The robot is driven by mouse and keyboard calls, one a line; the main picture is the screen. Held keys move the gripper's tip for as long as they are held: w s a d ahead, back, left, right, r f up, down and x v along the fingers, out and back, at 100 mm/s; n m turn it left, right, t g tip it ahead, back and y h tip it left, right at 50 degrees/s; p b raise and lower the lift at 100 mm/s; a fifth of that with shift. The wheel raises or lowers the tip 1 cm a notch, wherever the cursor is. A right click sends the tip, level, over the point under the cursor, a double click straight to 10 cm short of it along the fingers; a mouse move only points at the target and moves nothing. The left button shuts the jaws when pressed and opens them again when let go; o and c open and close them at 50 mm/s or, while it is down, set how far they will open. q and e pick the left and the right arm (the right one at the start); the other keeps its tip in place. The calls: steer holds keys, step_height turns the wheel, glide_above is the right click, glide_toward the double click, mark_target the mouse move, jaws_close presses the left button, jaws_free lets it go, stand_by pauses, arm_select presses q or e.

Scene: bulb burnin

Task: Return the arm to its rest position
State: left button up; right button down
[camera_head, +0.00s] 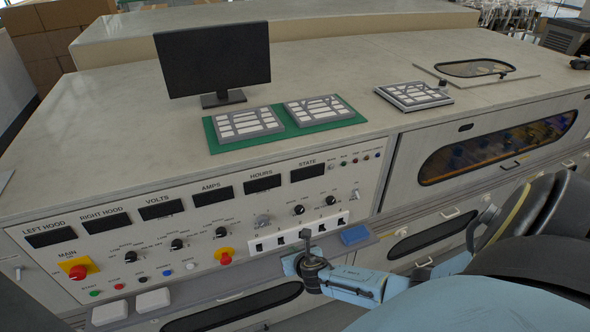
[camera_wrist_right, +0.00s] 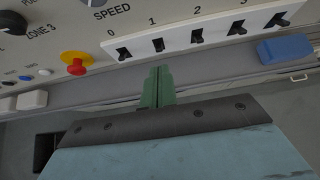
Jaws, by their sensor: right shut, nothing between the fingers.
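My right arm comes in from the lower right in the head view. Its gripper (camera_head: 306,236) is in front of the lower edge of the control panel (camera_head: 130,240), below the row of white-backed switches (camera_head: 300,232). In the right wrist view the green fingers (camera_wrist_right: 158,74) are together and empty, pointing at the panel just below the switches marked 1 and 2. I cannot tell whether the fingertips touch anything. My left gripper is not in view.
A blue block (camera_head: 355,235) sits on the ledge right of the gripper. A red knob on a yellow plate (camera_head: 225,257) is to its left. White blocks (camera_head: 152,300) lie further left. A monitor (camera_head: 213,60) and green mat (camera_head: 212,140) are on the bench top.

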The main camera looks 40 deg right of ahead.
steer(key=shift+f, duration=0.1)
stand_by(0.4)
steer(key=s+a+f+m+g+y+b, duration=0.1)
steer(key=s+a+f+m+g+b, duration=0.2)
steer(key=s+f+m, duration=0.55)
steer(key=s+a+f+m+g+y+b, duration=0.1)
steer(key=s+a+f+m+b, duration=0.35)
steer(key=s+f, duration=0.65)
steer(key=s+a+f+m+g+y+b, duration=0.1)
steer(key=s+f+m+g+b, duration=0.2)
steer(key=s+f+m+b, duration=0.65)
steer(key=s+a+f+m+g, duration=0.1)
steer(key=s+a+f+m, duration=0.2)
steer(key=s, duration=0.3)
steer(key=s+a+f+m+y, duration=0.1)
steer(key=s+a+f+m, duration=0.2)
steer(key=s+f, duration=0.3)
steer(key=shift+m+g+b, duration=0.35)
steer(key=shift+g+b, duration=0.05)
